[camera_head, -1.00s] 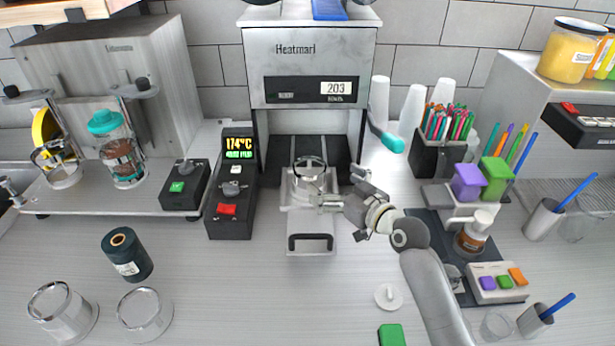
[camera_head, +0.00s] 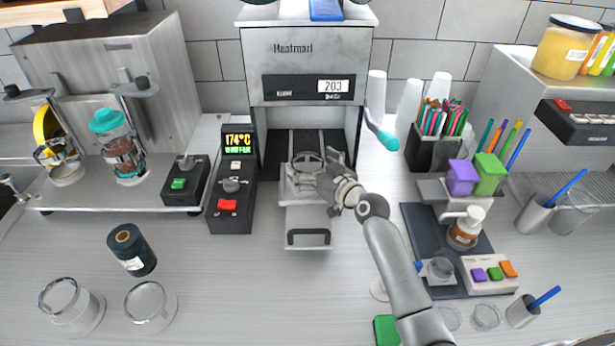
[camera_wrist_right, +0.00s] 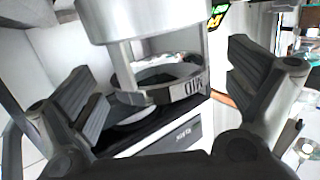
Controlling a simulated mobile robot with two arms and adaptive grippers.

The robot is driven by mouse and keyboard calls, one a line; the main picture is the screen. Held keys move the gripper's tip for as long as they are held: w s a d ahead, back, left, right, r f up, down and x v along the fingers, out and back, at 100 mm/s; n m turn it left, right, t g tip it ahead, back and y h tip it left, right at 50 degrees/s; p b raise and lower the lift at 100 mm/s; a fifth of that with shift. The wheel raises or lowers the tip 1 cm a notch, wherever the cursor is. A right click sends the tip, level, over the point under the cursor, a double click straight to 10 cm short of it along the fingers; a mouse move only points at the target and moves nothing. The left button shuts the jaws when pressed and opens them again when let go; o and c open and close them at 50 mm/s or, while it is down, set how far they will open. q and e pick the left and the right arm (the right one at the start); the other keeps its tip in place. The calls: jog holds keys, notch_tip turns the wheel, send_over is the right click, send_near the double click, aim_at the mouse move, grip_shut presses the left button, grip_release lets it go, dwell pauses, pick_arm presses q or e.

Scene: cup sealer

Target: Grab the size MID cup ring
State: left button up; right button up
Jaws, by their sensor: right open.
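The MID cup ring (camera_wrist_right: 158,90) shows in the right wrist view as a metal ring with MID lettering on its band and uprights to a wide upper part. In the head view the ring (camera_head: 306,161) sits on the sealer's pulled-out tray (camera_head: 307,217), partly hidden by my right gripper. My right gripper (camera_head: 327,172) is at the ring's right side, open. In the right wrist view its fingers (camera_wrist_right: 165,88) stand on both sides of the ring, with visible gaps. My left gripper is not in view.
The sealer (camera_head: 309,70) stands behind the tray. A black control box (camera_head: 231,205) is close on the left. Two other metal rings (camera_head: 70,306) (camera_head: 150,307) and a dark roll (camera_head: 131,250) are at lower left. Cup stacks and a pen holder (camera_head: 434,150) stand at right.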

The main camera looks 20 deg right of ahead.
jog(key=c, duration=1.6)
jog(key=shift+r, duration=0.1)
